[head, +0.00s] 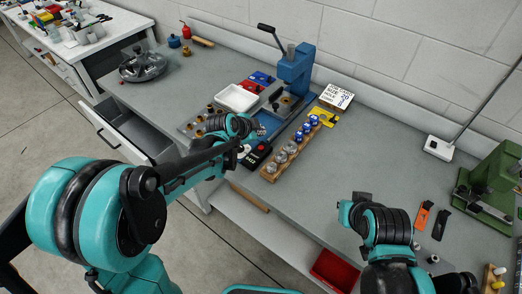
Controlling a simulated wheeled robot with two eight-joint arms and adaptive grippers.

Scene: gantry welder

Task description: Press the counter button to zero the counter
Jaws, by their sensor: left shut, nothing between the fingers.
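The counter (252,159) is a small black box with a light display on its front face and a red button (262,147) on top. It sits near the front edge of the grey bench, left of a wooden block. My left gripper (259,132) is shut and empty, close to the counter and just beyond its red button in the picture. I cannot tell whether it touches the button. The display digits are too small to read surely. My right gripper (361,197) is over the bench at the lower right, apart from the counter; its fingers are unclear.
A wooden block (271,168) with several metal and blue parts stands right of the counter. A blue press (293,72) and a white tray (238,98) stand behind. A green machine (490,185) is at the right. An open drawer (112,130) juts out at the left.

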